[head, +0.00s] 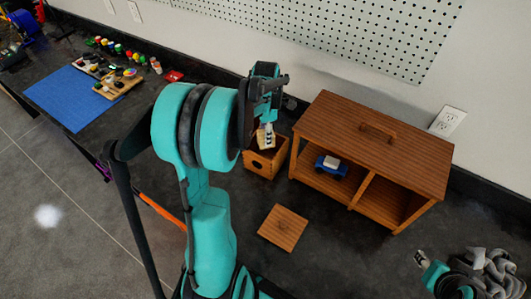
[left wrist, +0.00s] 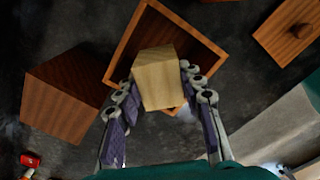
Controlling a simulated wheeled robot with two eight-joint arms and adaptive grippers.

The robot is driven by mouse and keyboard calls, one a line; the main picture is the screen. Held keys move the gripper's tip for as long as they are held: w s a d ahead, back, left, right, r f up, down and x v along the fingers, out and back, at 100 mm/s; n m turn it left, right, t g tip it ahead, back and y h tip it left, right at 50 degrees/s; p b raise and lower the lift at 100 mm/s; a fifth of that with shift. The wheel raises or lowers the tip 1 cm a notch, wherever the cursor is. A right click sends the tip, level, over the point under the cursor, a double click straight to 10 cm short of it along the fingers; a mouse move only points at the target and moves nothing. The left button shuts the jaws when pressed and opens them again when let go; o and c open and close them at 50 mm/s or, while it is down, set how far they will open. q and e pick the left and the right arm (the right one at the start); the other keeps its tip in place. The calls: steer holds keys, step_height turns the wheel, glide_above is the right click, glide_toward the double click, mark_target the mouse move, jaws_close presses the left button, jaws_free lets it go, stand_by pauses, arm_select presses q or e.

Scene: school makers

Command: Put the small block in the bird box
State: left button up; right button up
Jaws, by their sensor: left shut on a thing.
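The small block is pale wood and shows in the left wrist view (left wrist: 158,80). My left gripper (head: 266,132) is shut on it, with a finger on each side in the left wrist view (left wrist: 160,100). The bird box (head: 262,164) is a brown wooden box with an open top and a round hole in front. The block is over its opening in the head view; the box rim (left wrist: 142,25) shows behind the block in the left wrist view. I cannot tell how high the block is. My right gripper (head: 422,262) is at the lower right, partly seen.
A square wooden lid with a knob (head: 283,227) lies in front of the bird box. A wooden cabinet (head: 375,130) stands to the right, with a blue toy car (head: 331,168) inside. A grey coiled object (head: 497,268) is at lower right. A blue mat (head: 72,98) is at left.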

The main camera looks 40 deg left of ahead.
arm_select(q)
step_height(320, 180, down, 10)
steer(key=b, duration=0.3)
steer(key=shift+s+d+r+b, duration=0.1)
steer(key=shift+r+b, duration=0.1)
steer(key=shift+b, duration=0.15)
steer(key=shift+f, duration=0.25)
steer(key=shift+f, duration=0.15)
steer(key=o, duration=1.2)
